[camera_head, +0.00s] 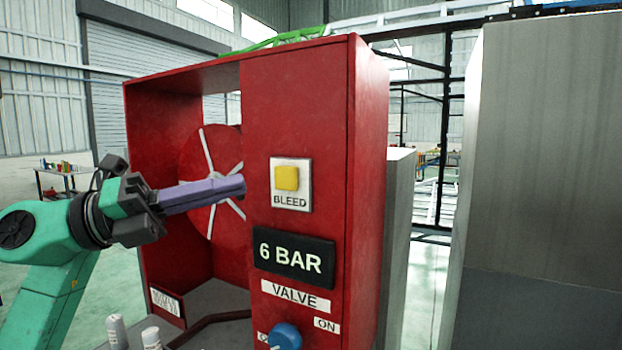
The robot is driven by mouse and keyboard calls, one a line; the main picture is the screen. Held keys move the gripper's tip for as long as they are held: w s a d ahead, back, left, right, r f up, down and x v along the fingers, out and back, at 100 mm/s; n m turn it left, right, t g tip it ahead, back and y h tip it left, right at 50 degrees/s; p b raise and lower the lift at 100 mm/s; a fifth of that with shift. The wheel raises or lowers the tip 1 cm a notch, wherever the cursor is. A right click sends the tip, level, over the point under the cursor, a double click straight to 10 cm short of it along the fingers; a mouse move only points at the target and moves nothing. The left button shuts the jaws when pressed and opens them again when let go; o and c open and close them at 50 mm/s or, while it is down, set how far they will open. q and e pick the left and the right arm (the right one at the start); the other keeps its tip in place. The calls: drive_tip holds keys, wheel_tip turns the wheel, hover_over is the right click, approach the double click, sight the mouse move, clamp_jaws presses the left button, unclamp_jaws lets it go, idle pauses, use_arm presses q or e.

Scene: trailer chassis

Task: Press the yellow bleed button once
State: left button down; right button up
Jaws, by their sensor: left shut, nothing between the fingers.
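The yellow bleed button (287,177) sits on a white plate labelled BLEED (291,202) on the front of a red cabinet (365,150). My left gripper (243,187) is shut and empty. Its purple-grey fingers point right, and their tips are just left of the white plate, at about the button's height in the picture. I cannot tell how far the tips are from the panel in depth. The button is fully visible. My right gripper is not in the view.
Below the button are a black 6 BAR display (293,258) and a blue valve knob (285,336). A red reel (200,215) with pale straps is in the cabinet's open left part. Grey upright panels (540,170) stand at the right. Two whitish cylinders (117,331) are at the bottom left.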

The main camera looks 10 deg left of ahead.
sight(286, 178)
use_arm(q)
drive_tip(key=w+d+y+p, duration=0.1)
drive_tip(key=w+d+p, duration=0.2)
drive_tip(key=w+p, duration=0.2)
drive_tip(key=shift+w+f, duration=0.25)
drive_tip(key=shift+w, duration=1)
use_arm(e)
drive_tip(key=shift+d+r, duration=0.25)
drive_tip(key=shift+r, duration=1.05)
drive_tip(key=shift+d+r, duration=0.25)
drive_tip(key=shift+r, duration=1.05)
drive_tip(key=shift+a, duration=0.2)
use_arm(q)
drive_tip(key=shift+w+d+p, duration=0.1)
drive_tip(key=shift+w+p, duration=0.25)
drive_tip(key=shift+w, duration=0.05)
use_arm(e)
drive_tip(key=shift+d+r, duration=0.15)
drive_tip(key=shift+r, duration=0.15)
